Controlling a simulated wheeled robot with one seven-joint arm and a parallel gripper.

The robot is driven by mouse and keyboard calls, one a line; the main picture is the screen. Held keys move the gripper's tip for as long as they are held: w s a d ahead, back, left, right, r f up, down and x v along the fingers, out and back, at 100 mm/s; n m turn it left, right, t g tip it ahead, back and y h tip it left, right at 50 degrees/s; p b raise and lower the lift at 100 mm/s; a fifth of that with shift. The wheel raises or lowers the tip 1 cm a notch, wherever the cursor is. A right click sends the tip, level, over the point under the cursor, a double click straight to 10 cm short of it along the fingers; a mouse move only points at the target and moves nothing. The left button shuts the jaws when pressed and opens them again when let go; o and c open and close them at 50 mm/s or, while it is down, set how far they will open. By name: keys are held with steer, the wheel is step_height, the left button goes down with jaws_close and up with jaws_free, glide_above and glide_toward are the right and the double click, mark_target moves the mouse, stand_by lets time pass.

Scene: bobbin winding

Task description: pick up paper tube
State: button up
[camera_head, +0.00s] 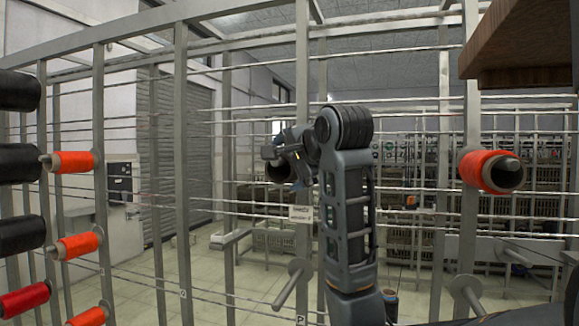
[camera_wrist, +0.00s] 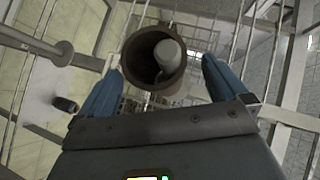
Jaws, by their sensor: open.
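A brown hollow paper tube (camera_wrist: 138,66) shows in the wrist view, its open end facing the camera. A grey peg end (camera_wrist: 168,54) sits inside it. My gripper (camera_wrist: 160,66) is open, with one blue finger on each side of the tube and gaps showing between fingers and tube. In the head view the tube (camera_head: 281,172) is small and dark, partly hidden by my gripper (camera_head: 287,158). I cannot tell how deep the fingertips reach along it.
A metal creel frame (camera_head: 183,160) with horizontal rods surrounds the arm. Red-orange bobbins (camera_head: 80,244) and black bobbins (camera_head: 20,234) hang at left. An orange-wound tube (camera_head: 482,170) is on the right post. A bare peg (camera_head: 293,283) juts out below, and another bare peg (camera_wrist: 30,45) shows in the wrist view.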

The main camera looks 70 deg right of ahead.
mark_target(278, 171)
steer(key=shift+p+x, duration=0.35)
steer(key=shift+x, duration=1.6)
steer(key=shift+s+f, duration=0.15)
steer(key=shift+c, duration=0.4)
steer(key=c, duration=1)
